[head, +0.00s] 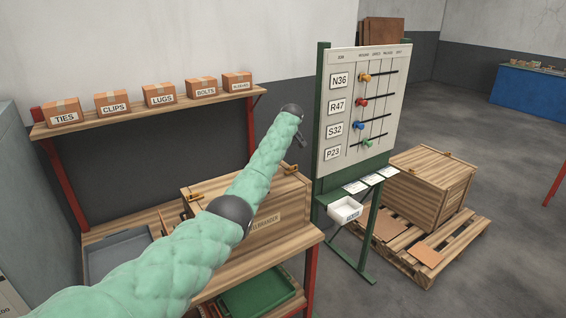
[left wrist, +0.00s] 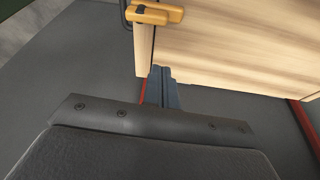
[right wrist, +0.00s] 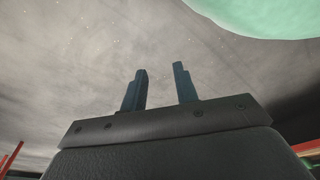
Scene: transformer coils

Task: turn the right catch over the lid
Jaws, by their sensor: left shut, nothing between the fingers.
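A wooden chest (head: 262,222) with a lid (head: 235,195) stands on the bench, partly hidden behind my left arm. The right catch (head: 289,168), yellow, is at the lid's right end; a yellow catch also shows at the top of the left wrist view (left wrist: 155,14), by the wood's corner. The left catch (head: 196,196) is at the lid's other end. My left gripper (head: 302,142) is above the chest's right end, near the right catch, shut and empty; its fingertips (left wrist: 162,75) overlap the wood's lower edge in its view.
A green-framed board (head: 362,110) with coloured knobs stands close to the right of the chest, with a white bin (head: 345,209) on it. A shelf (head: 150,114) of labelled boxes runs behind. A grey tray (head: 118,252) is left on the bench. A crate (head: 432,188) sits on a pallet.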

